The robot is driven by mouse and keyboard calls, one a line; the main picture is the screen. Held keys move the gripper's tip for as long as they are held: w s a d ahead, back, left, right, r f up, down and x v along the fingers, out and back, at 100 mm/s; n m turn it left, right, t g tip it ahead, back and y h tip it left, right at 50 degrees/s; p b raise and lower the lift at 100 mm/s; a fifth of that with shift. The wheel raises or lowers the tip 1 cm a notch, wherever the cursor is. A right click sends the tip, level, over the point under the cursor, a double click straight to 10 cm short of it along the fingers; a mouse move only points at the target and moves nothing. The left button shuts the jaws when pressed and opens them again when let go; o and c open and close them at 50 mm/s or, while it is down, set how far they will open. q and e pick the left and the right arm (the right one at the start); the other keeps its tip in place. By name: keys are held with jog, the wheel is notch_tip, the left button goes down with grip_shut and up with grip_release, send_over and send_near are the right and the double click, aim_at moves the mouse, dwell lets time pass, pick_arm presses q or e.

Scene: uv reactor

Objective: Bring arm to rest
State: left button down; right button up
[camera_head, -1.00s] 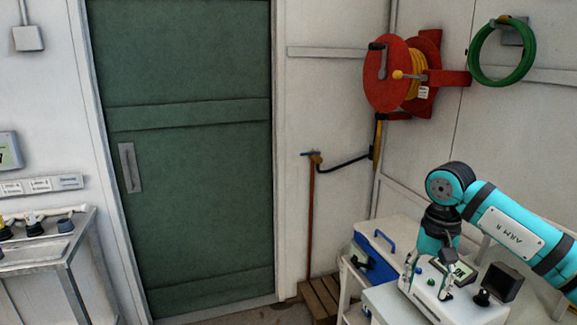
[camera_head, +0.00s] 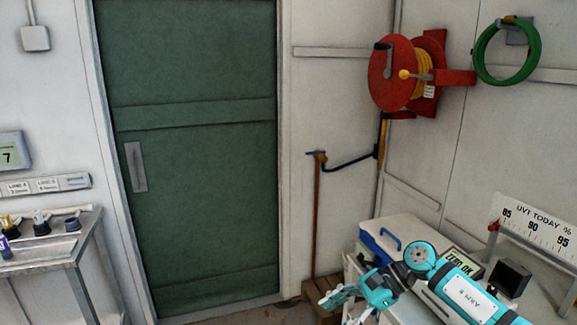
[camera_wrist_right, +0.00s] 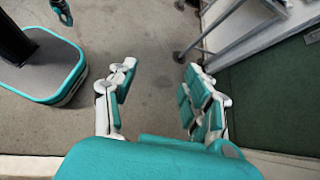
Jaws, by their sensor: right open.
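My right arm (camera_head: 466,294), marked as the right one, reaches in from the lower right in the head view. It is bent low in front of the white bench. My right gripper (camera_head: 336,303) is at its left end, near the bottom edge, partly cut off. In the right wrist view, my right gripper (camera_wrist_right: 160,76) has its fingers spread apart, with nothing between them but the grey floor below. My left gripper does not show in the head view.
A green door (camera_head: 200,210) fills the middle. A metal side table (camera_head: 45,254) stands at left. Floor (camera_wrist_right: 150,35) beneath the gripper is clear.

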jog(key=w+a+f+m+t+y, duration=0.15)
jog(key=f+m+t, duration=0.35)
jog(key=m, duration=0.5)
jog(key=w+f+m+t+y, duration=0.2)
jog(key=f+m+t+y, duration=0.15)
jog(key=f+m, duration=0.5)
jog(key=s+d+f+m+t+h, duration=0.1)
jog(key=s+d+f+m+h, duration=0.15)
jog(key=f+m, duration=0.4)
jog(key=s+d+f+m+t+h, duration=0.2)
jog(key=d+f+m+h, duration=0.15)
jog(key=f+m, duration=0.3)
jog(key=s+d+f+m+t+h, duration=0.1)
jog(key=s+d+f+m+h, duration=0.2)
jog(key=f+m, duration=0.4)
jog(key=s+d+f+m+g+h, duration=0.2)
jog(key=s+f+m, duration=0.2)
jog(key=s+f, duration=0.45)
jog(key=s+d+f+m+g+h, duration=0.2)
jog(key=s+f+m+g, duration=0.3)
jog(key=s, duration=0.7)
jog(key=s+d+f+m+h, duration=0.2)
jog(key=s+f+m, duration=0.1)
jog(key=s+f, duration=0.6)
jog(key=s+f+m+g, duration=0.2)
jog(key=s+m+g, duration=0.1)
jog(key=s, duration=1.3)
jog(key=shift+s+a+m+g, duration=0.2)
jog(key=shift+m+g, duration=0.15)
jog(key=shift+m, duration=0.3)
